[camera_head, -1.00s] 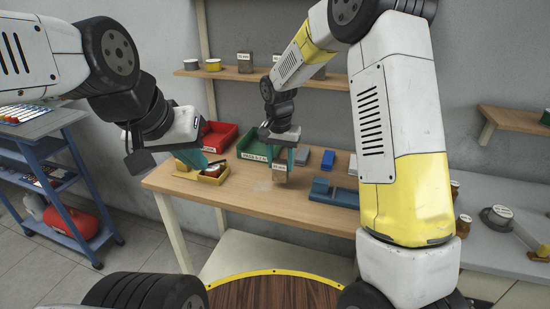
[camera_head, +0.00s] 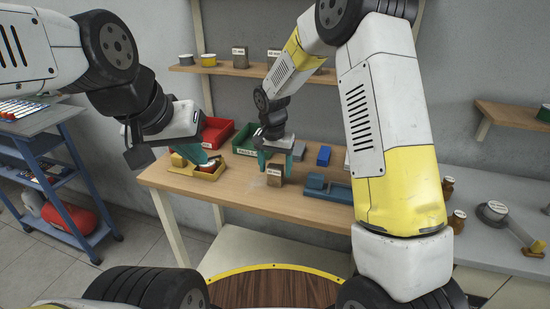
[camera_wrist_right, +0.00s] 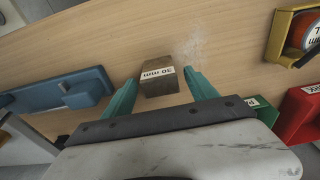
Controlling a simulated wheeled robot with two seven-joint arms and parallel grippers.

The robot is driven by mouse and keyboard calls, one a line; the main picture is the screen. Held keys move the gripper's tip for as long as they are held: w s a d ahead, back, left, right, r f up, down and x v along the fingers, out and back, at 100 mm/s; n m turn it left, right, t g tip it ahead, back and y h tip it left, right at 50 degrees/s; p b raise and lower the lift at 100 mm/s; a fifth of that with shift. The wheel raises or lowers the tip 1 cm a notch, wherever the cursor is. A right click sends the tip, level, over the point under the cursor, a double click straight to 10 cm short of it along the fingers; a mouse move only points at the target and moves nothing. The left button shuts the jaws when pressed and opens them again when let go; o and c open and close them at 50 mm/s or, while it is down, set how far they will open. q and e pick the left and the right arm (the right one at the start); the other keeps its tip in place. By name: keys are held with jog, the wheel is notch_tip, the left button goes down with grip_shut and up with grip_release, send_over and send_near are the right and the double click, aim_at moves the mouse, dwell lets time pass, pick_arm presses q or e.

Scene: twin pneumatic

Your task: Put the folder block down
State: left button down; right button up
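The folder block, a small brown block (camera_head: 274,179) with a white label, stands on the wooden table (camera_head: 232,197). In the right wrist view the block (camera_wrist_right: 160,87) shows its label reading "30 mm". My right gripper (camera_head: 276,160) is above it, with its teal fingers spread on either side. In the wrist view the right gripper (camera_wrist_right: 162,80) shows a gap between the block and the right-hand finger. My left gripper (camera_head: 205,158) is at the left over a yellow tray (camera_head: 207,175); its finger opening is not clear.
Red (camera_head: 216,133) and green (camera_head: 246,141) bins stand at the back. A blue fixture (camera_head: 328,189) and a small blue block (camera_head: 323,156) lie to the right. A shelf (camera_head: 240,71) with small items hangs above. Bare table lies in front of the folder block.

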aim_at(274, 168)
jog(key=s+d+r, duration=0.2)
jog(key=s+r, duration=0.1)
jog(key=r, duration=0.6)
jog(key=s+d+r, duration=0.2)
jog(key=s+r, duration=0.1)
jog(key=r, duration=0.6)
jog(key=s+d+r+n+t+y, duration=0.1)
jog(key=s+d, duration=0.4)
jog(key=s, duration=0.5)
jog(key=s+d+r+n+t+y, duration=0.1)
jog(key=s+d+r+n+t, duration=0.2)
jog(key=s, duration=0.7)
jog(key=shift+s+d+t+y, duration=0.2)
jog(key=shift+d+t+y, duration=0.15)
jog(key=shift+d, duration=0.5)
